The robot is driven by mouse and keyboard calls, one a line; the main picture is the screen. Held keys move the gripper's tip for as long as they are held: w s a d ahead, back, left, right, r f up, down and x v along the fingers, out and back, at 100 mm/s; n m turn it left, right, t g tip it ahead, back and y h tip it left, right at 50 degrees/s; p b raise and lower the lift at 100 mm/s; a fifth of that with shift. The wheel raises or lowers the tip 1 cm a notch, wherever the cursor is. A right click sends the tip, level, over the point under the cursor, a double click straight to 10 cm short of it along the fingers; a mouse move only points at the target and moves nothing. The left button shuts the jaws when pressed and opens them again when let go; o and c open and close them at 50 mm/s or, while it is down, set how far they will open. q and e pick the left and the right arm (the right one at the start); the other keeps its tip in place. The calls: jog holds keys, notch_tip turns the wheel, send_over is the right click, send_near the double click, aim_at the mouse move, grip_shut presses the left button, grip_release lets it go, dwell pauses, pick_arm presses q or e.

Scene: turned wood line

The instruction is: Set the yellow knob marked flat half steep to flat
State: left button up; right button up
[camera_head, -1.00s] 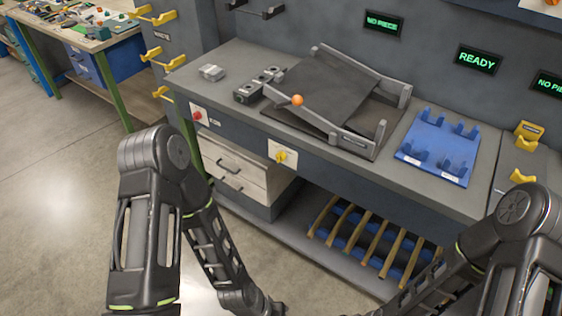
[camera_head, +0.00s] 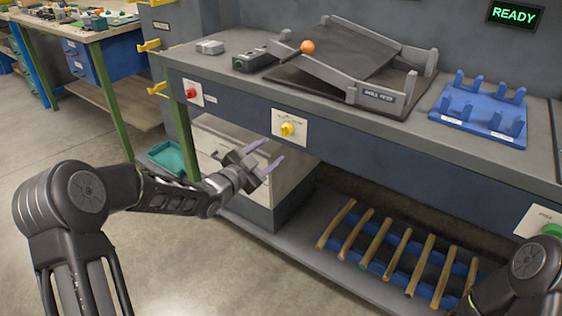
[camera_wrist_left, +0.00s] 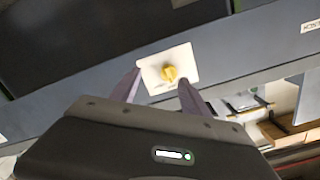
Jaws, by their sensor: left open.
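The yellow knob (camera_head: 287,129) sits on a white plate (camera_head: 298,136) on the front face of the grey bench. The plate's markings are too small to read. My left gripper (camera_head: 268,155) is open and empty, in front of the drawers, a little below and left of the knob. In the left wrist view the knob (camera_wrist_left: 169,73) appears beyond and between the two spread fingers (camera_wrist_left: 158,82), apart from them. My right gripper is out of view; only part of that arm shows at the lower right.
A red knob (camera_head: 191,92) is on a plate to the left, and a green button (camera_head: 552,230) is at the right. The tilting plate with an orange ball (camera_head: 307,47) stands on the bench top. Wooden rods (camera_head: 372,246) lie on the lower shelf. A teal bin (camera_head: 168,158) is left of the drawers.

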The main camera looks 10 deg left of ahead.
aim_at(282, 133)
pick_arm(q)
jog(key=shift+w+a+r+m+t+h, duration=0.15)
jog(key=shift+a+r+m, duration=0.2)
jog(key=shift+r, duration=0.15)
jog(key=shift+w+a+r+m+t+h, duration=0.15)
jog(key=shift+a+r+m, duration=0.05)
jog(key=shift+r+m, duration=0.2)
jog(key=shift+w+b, duration=0.1)
jog(key=shift+b, duration=0.2)
jog(key=x, duration=0.7)
jog(key=shift+w+d, duration=0.1)
jog(key=shift+w, duration=0.2)
grip_shut()
